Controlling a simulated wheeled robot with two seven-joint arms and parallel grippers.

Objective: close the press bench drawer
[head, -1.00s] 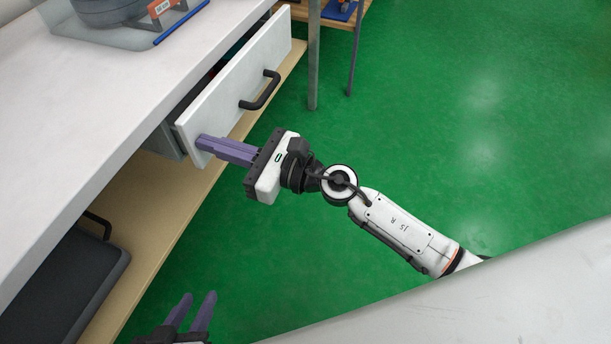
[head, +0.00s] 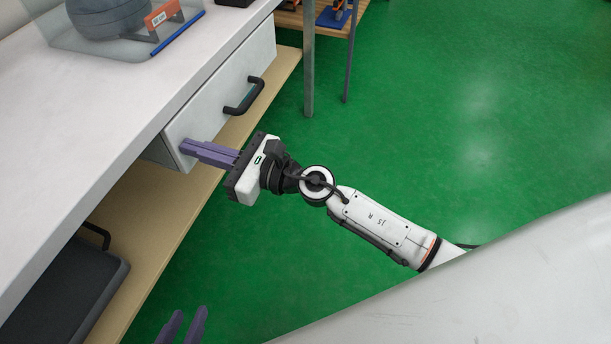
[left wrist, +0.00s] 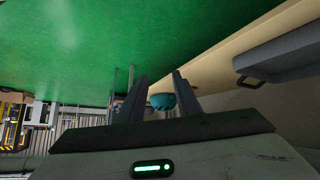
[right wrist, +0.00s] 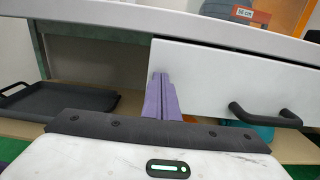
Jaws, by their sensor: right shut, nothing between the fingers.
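The press bench drawer (head: 225,90) has a white front and a black bar handle (head: 244,96). In the head view its front stands close under the bench top edge, and its inside is hidden. I cannot tell whether it is fully flush. My right gripper (head: 185,148) is shut and empty. Its purple fingertips are at the near end of the drawer front, seemingly touching it. In the right wrist view the fingers (right wrist: 160,78) are against the left end of the drawer front (right wrist: 225,75), left of the handle. My left gripper (head: 186,322) is open and empty, low in the head view.
The white bench top (head: 110,100) carries a clear tray with a grey round object (head: 105,18). A wooden lower shelf (head: 150,240) holds a dark tray (head: 65,290). A teal bowl-like object (left wrist: 162,101) shows in the left wrist view.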

